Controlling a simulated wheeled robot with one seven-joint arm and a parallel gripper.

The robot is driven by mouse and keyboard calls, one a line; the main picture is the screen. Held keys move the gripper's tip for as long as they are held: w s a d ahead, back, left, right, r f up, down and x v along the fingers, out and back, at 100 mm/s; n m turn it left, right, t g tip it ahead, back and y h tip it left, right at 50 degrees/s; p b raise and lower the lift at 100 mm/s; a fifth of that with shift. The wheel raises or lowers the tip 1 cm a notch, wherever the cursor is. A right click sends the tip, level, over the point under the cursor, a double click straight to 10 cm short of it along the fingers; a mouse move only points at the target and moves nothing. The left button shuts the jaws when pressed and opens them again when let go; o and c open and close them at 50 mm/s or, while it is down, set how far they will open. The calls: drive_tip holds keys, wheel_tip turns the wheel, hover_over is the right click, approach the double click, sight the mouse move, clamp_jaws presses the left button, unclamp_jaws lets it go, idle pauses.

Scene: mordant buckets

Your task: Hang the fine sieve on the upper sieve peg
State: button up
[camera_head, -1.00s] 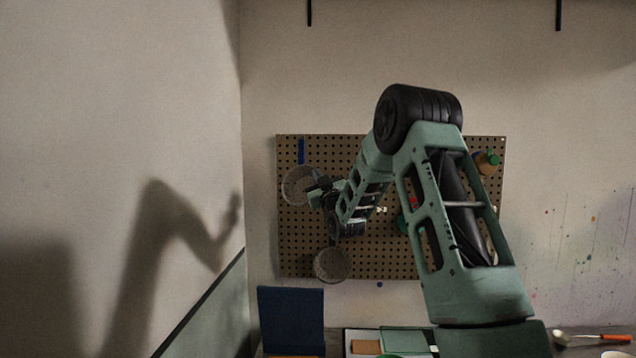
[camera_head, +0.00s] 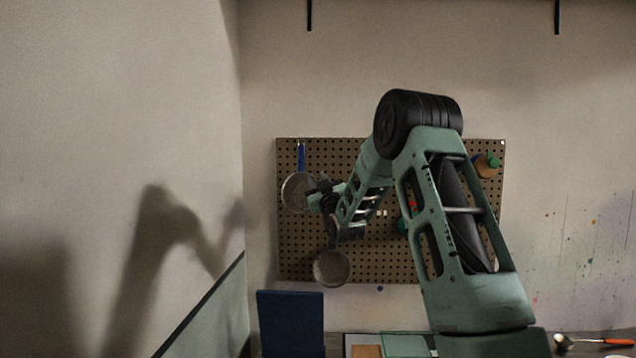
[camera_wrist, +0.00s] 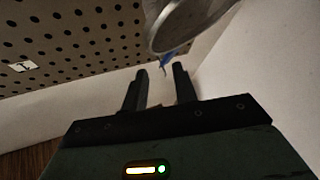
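A round sieve with a blue handle (camera_head: 298,192) hangs handle-up at the upper left of the pegboard (camera_head: 400,262). In the wrist view, the sieve's rim and bowl (camera_wrist: 188,22) fill the top, with a bit of blue handle beyond the fingertips. My gripper (camera_head: 316,195) is just right of the bowl. In the wrist view, my gripper (camera_wrist: 161,72) has its two fingers apart with nothing visibly clamped between them. A second round sieve (camera_head: 331,267) hangs lower on the board, its upper part partly behind my arm. I cannot tell the mesh sizes. The peg at the blue handle is too small to make out.
A brown and green item (camera_head: 487,165) is at the board's upper right. A dark blue panel (camera_head: 290,323) stands below the board. An orange-handled tool (camera_head: 590,341) lies on the counter at right. The side wall is close left of the board.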

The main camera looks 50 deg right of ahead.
drive_tip(key=shift+f, duration=0.1)
drive_tip(key=b+v, duration=0.9)
drive_tip(key=v, duration=0.8)
drive_tip(key=shift+s, duration=0.2)
